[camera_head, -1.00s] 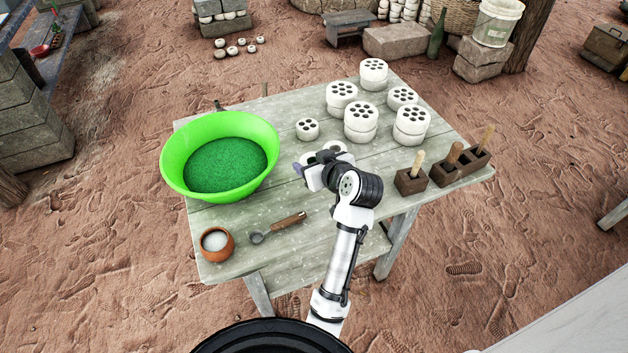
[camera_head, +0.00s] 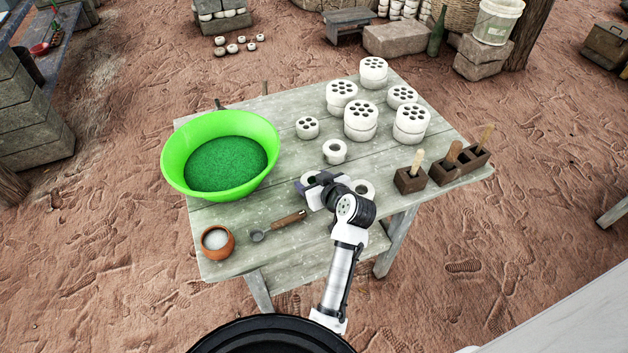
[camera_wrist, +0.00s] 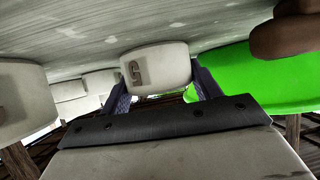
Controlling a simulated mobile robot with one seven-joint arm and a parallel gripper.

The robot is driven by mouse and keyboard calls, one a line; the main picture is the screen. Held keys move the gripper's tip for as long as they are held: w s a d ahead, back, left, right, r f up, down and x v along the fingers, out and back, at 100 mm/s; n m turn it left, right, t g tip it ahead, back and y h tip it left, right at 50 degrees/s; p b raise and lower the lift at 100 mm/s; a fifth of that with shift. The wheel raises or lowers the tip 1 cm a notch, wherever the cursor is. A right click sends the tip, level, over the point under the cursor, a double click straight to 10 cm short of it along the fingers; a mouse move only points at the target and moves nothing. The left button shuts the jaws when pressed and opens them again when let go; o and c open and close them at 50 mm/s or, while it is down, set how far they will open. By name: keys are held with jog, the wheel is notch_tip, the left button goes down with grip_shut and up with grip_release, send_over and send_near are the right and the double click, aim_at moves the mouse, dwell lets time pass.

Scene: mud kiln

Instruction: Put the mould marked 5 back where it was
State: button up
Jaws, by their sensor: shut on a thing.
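The mould marked 5 (camera_wrist: 152,68) is a pale, short round piece with its raised 5 facing the wrist camera. My gripper (camera_wrist: 161,84) has a finger on each side of it and is shut on it. In the head view the held mould (camera_head: 308,178) shows as a pale ring at my gripper (camera_head: 314,188), low over the table's front middle; I cannot tell whether it touches the boards. A second ring-shaped mould (camera_head: 334,151) stands behind it. A third mould (camera_head: 363,187) stands just right, partly hidden by my arm; their marks are not readable in the head view.
The grey plank table (camera_head: 235,225) carries a green basin (camera_head: 178,166) at left, a clay pot (camera_head: 216,243) and a ladle (camera_head: 278,227) in front. Holed briquettes (camera_head: 360,118) stand stacked behind. Wooden blocks with handles (camera_head: 411,180) line the right edge.

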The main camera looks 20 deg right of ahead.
jog(key=o, duration=1.1)
jog(key=shift+o, duration=0.2)
